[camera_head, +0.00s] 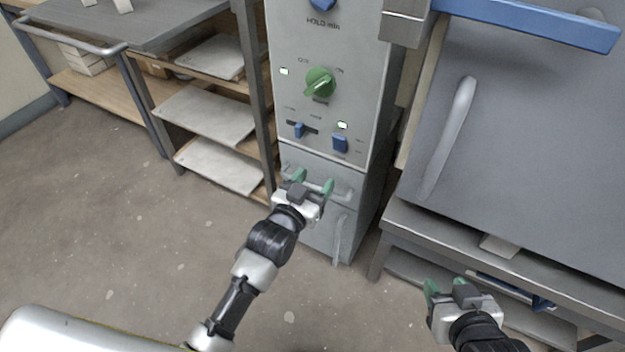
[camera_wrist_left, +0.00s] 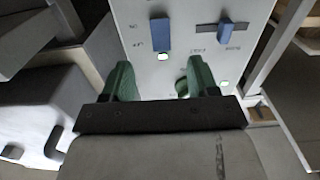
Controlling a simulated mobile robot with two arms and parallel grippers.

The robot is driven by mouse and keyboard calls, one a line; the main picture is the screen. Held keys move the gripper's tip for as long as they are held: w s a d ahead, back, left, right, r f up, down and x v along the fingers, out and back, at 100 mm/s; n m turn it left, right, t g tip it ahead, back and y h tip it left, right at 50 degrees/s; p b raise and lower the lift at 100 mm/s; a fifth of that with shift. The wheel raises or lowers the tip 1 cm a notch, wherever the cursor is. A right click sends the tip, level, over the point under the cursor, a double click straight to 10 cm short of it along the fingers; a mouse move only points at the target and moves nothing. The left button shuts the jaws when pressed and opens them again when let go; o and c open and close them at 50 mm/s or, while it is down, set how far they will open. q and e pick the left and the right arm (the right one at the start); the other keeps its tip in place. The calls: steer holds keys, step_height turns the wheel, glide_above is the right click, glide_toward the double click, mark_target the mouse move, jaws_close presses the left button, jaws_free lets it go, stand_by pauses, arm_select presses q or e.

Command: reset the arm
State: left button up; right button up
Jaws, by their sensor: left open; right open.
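My left gripper (camera_head: 314,185) is open and empty in front of the lower part of the grey control cabinet (camera_head: 290,105). Its two green fingers also show in the left wrist view (camera_wrist_left: 160,82), apart, with the cabinet's panel beyond them. My right gripper (camera_head: 446,289) is at the lower right of the head view, open and empty, in front of the low metal stand. The panel carries a green knob (camera_head: 320,83), a blue slider (camera_head: 298,130) and a blue rocker switch (camera_head: 340,144). The slider (camera_wrist_left: 225,29) and the switch (camera_wrist_left: 160,34) also show in the left wrist view.
A large grey kiln door (camera_head: 530,130) with a long handle (camera_head: 447,138) stands at the right, above a metal stand (camera_head: 400,222). A shelf rack with pale boards (camera_head: 207,115) and a workbench (camera_head: 130,22) are at the left. The floor (camera_head: 100,210) at left is clear.

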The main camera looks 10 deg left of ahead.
arm_select(q)
steer(key=shift+s+a, duration=0.1)
steer(key=shift+s, duration=0.15)
arm_select(e)
steer(key=shift+s+d+f, duration=0.1)
steer(key=shift+s+f, duration=0.1)
